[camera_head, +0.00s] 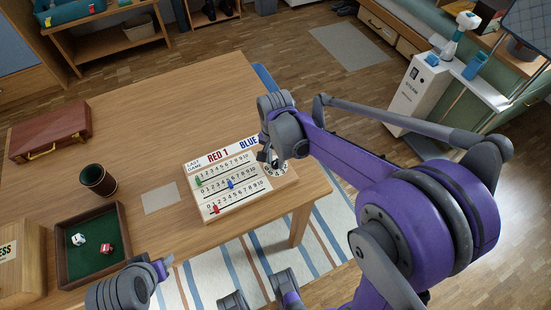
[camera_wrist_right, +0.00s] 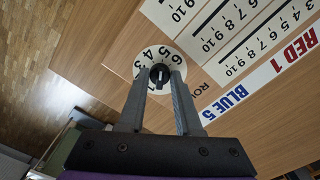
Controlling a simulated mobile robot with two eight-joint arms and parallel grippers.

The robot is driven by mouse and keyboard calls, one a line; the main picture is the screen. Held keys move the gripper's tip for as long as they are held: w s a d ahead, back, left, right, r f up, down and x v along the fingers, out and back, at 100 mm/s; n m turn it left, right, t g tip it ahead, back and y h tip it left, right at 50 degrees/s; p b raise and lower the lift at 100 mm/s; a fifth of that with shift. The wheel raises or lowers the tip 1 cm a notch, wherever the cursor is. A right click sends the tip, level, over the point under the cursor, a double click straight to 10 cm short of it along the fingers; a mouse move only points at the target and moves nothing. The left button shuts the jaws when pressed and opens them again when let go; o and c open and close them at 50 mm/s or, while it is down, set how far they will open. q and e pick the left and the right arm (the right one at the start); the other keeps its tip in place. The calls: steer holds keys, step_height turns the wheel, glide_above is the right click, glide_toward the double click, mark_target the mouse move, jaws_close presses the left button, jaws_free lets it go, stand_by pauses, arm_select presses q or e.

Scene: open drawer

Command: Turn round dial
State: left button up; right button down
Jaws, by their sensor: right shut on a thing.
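The round dial (camera_wrist_right: 146,60) is a white disc with black numbers and a black knob (camera_wrist_right: 159,74) at its centre. It sits on the wooden scoreboard (camera_head: 208,206); in the head view the dial (camera_head: 281,169) shows at the board's right end, partly hidden by my gripper. My right gripper (camera_wrist_right: 160,77) has its two grey fingers on either side of the knob and is shut on it. My left gripper (camera_head: 169,264) is low in the head view, away from the board; its fingers are too small to judge.
The wooden table (camera_head: 130,115) also holds a red-brown case (camera_head: 50,134), a dark cup (camera_head: 97,180) and a green-lined dice tray (camera_head: 122,215). A grey square (camera_head: 160,197) lies left of the board. The back middle of the table is clear.

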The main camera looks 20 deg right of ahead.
mark_target(275, 162)
steer(key=shift+m, duration=0.6)
steer(key=c, duration=0.6)
jaws_free()
step_height(275, 162, up, 11)
steer(key=p, duration=0.1)
steer(key=shift+f, duration=0.1)
